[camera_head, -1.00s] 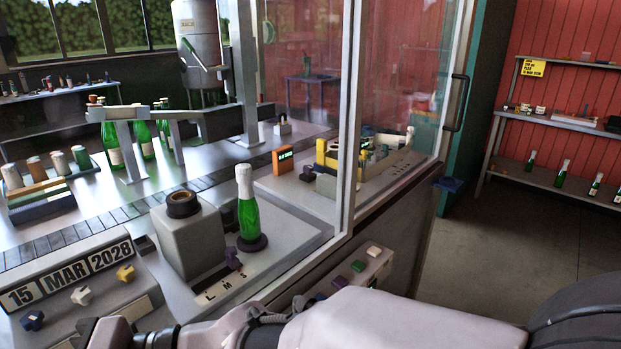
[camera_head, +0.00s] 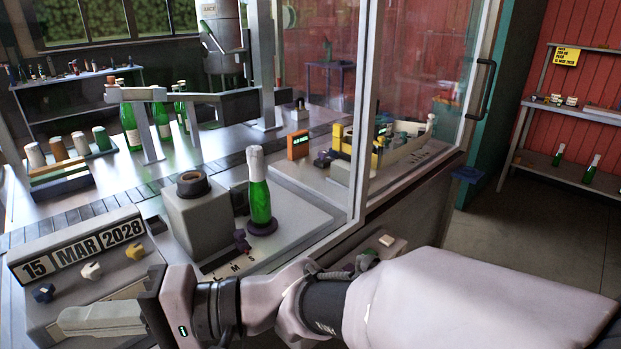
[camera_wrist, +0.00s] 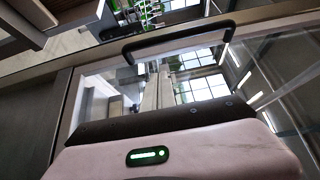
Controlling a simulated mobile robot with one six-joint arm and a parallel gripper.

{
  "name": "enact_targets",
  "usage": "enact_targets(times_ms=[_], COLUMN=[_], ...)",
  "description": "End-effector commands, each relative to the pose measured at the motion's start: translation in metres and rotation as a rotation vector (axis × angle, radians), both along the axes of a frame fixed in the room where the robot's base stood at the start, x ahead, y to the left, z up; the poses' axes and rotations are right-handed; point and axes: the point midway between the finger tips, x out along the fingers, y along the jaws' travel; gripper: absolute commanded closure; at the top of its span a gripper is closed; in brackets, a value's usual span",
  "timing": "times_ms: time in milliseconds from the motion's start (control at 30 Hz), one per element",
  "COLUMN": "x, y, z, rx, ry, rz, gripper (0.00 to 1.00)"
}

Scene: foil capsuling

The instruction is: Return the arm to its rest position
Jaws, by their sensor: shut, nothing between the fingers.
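My arm reaches in from the lower right of the head view, its pale links low in front of the bench. My gripper (camera_head: 72,320) is at the lower left, below the date panel, pointing left. It is shut and empty; its far end lies low against the panel's front, and I cannot tell whether it touches. In the wrist view a pale housing of mine with a green light fills the bottom, and the fingertips do not show there. A green bottle (camera_head: 260,200) with a silver foil top stands upright on a dark round base, apart from my arm.
The date panel (camera_head: 80,252) reads 15 MAR 2028 and has small knobs. A grey block (camera_head: 198,225) with a dark ring stands beside the bottle. A glass guard (camera_head: 420,80) with a black handle (camera_head: 483,90) rises at the right. Open floor (camera_head: 520,210) lies beyond it.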

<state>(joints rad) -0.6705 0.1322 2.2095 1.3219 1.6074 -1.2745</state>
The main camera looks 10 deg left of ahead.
Motion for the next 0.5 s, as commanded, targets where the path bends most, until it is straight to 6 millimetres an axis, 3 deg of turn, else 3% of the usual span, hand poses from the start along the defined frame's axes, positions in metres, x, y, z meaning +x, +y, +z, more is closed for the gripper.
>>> enact_targets(times_ms=[100, 367, 467, 500], x=[0.013, 0.016, 0.003, 0.003], y=[-0.031, -0.074, -0.131, -0.163], z=[0.003, -0.005, -0.038, -0.057], rx=[-0.002, -0.072, -0.370, -0.529], ry=[0.002, -0.017, -0.077, -0.106], rz=[-0.005, 0.003, -0.042, -0.107], gripper=[1.00, 1.00, 1.00, 1.00])
